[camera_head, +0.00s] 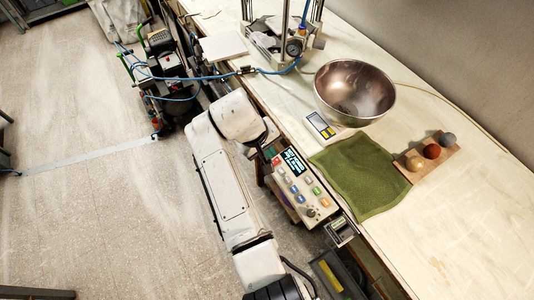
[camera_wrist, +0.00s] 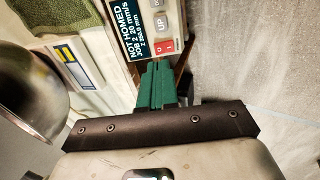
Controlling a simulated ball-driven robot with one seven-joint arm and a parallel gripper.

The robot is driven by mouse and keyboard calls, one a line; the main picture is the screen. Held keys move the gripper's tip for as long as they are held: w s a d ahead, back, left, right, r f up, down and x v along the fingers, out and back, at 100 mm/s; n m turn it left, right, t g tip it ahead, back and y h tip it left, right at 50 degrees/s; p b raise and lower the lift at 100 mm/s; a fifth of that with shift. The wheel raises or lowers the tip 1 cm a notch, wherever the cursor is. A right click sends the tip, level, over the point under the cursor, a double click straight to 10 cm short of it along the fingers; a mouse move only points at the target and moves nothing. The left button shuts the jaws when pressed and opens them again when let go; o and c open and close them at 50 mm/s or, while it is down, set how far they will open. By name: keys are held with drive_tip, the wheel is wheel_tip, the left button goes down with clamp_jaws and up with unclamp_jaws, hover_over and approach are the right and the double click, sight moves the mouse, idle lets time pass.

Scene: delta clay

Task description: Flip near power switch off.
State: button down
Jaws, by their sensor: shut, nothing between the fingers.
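The control panel (camera_head: 305,192) sits at the table's front edge, with a lit display (camera_head: 293,162) and several coloured buttons. In the wrist view a small red switch (camera_wrist: 165,46) shows on the panel, beside the display and below the UP button. It also shows as a red spot (camera_head: 276,161) in the head view. My gripper (camera_wrist: 158,66) has green fingers that are shut and empty. The fingertips lie just below the red switch in the wrist view; I cannot tell whether they touch it. The switch's on or off position is too small to read.
A steel bowl (camera_head: 355,92), a small scale (camera_head: 320,126) and a green cloth (camera_head: 360,176) lie on the table behind the panel. A wooden block with three balls (camera_head: 433,157) is further right. A grey box (camera_head: 341,231) sits right of the panel.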

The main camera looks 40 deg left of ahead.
drive_tip(key=b+v, duration=0.1)
drive_tip(key=v, duration=0.7)
drive_tip(key=shift+w, duration=0.25)
drive_tip(key=shift+r, duration=0.1)
